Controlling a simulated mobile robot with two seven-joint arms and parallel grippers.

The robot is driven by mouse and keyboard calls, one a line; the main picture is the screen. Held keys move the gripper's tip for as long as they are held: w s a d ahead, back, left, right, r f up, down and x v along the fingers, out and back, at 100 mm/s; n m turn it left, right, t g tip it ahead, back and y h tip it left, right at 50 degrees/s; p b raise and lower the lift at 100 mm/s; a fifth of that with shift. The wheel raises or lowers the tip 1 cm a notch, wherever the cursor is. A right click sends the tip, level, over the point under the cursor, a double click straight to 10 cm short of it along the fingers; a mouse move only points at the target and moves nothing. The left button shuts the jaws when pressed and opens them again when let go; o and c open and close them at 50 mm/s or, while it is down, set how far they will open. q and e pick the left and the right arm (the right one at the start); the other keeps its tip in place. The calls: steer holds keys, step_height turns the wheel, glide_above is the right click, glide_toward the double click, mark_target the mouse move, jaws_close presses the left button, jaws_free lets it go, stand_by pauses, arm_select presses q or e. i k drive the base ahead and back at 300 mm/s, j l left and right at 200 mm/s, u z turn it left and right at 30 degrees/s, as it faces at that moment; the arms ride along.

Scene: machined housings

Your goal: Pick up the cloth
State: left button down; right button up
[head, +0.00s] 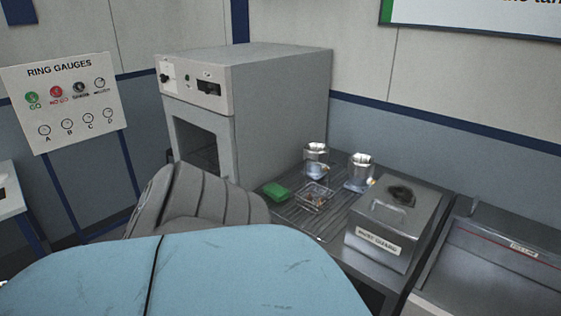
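A small green folded item (276,191), which may be the cloth, lies flat at the left end of the grey ribbed bench top, in front of the large grey cabinet. It is too small to tell its fabric. Neither of my grippers shows. A large blue scratched surface and a grey ribbed part fill the lower left and lower middle, likely parts of my own arm. They hide the near left part of the bench.
Beside the green item are a small clear tray (314,198) with brownish pieces, and two shiny metal housings (316,160) (361,172). The grey cabinet (263,115) has an open front. Some ribbed bench top (338,217) is bare.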

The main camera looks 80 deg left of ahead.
mark_target(278, 193)
steer(key=u, duration=2.5)
